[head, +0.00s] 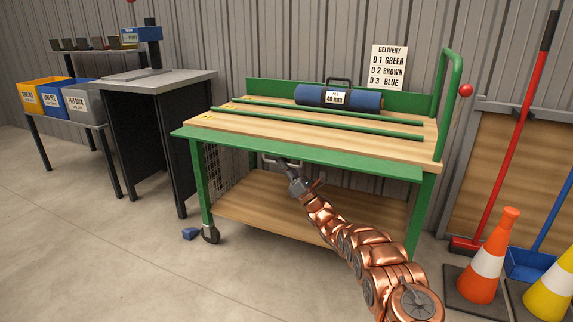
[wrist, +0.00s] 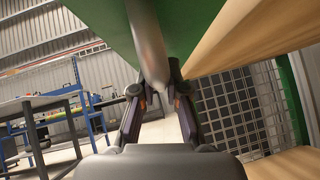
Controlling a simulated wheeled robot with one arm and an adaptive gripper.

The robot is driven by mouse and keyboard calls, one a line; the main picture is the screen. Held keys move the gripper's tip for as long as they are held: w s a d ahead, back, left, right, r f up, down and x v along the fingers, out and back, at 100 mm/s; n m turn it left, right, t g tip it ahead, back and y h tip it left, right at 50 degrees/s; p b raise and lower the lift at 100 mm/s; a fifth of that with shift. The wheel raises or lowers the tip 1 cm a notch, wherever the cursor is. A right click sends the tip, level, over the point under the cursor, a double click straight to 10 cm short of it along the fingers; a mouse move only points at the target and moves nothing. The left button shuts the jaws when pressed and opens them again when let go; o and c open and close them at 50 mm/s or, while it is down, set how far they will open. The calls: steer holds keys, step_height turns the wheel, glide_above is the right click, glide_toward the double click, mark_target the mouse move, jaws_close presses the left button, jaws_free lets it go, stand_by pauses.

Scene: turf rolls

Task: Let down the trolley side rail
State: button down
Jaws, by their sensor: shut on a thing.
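The trolley (head: 405,146) has a wooden top, a wooden lower shelf and a green frame. Its green side rail (head: 330,161) lies along the front edge as a long panel leaning outward, nearly level with the top. A pale grey bar handle (head: 268,158) shows just under the panel's edge. My gripper (head: 291,169) reaches up from below and is shut on this handle. In the wrist view the fingers of my gripper (wrist: 158,88) close on the grey bar (wrist: 146,40), with the green panel (wrist: 188,22) right above. The panel hides part of the handle in the head view.
A blue roll (head: 368,100) labelled 40 mm lies on the trolley top behind two green strips. Left stand a grey-topped bench (head: 150,76) and bins. Right are a traffic cone (head: 487,262) and a red broom (head: 510,140).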

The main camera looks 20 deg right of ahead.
steer(key=c, duration=1.2)
jaws_free()
steer(key=shift+a+r+y, duration=0.15)
steer(key=shift+y, duration=0.15)
steer(key=v, duration=1.2)
steer(key=shift+s, duration=0.1)
